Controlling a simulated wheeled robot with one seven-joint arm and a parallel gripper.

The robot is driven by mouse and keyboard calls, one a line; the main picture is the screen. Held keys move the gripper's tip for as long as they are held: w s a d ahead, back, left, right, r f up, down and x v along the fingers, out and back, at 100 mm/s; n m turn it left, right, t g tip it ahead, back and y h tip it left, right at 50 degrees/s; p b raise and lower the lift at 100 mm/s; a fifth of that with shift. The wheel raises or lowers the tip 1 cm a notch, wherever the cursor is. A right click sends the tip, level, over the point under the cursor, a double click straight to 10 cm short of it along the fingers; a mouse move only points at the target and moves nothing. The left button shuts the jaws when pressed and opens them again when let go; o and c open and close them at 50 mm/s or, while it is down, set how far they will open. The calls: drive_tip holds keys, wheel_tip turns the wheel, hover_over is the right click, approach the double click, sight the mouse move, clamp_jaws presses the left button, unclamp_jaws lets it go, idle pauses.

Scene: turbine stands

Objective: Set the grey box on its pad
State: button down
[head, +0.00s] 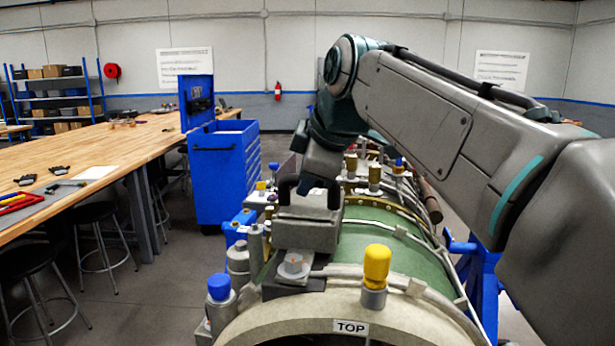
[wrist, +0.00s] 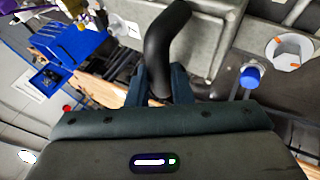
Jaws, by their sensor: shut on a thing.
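The grey box (head: 305,228) is a blocky case with a black handle on top, above the left side of the green turbine casing (head: 375,240). My gripper (head: 310,185) is shut on the handle; in the wrist view its fingers (wrist: 160,88) close around the curved black handle (wrist: 166,40). The box looks roughly level.
A yellow-capped fitting (head: 376,268) and a blue-capped fitting (head: 219,290) stand up near the box. Pipes run along the casing.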

drive_tip(key=shift+f, duration=0.6)
drive_tip(key=c, duration=1.2)
unclamp_jaws()
drive_tip(key=shift+r, duration=0.1)
drive_tip(key=shift+o, duration=0.7)
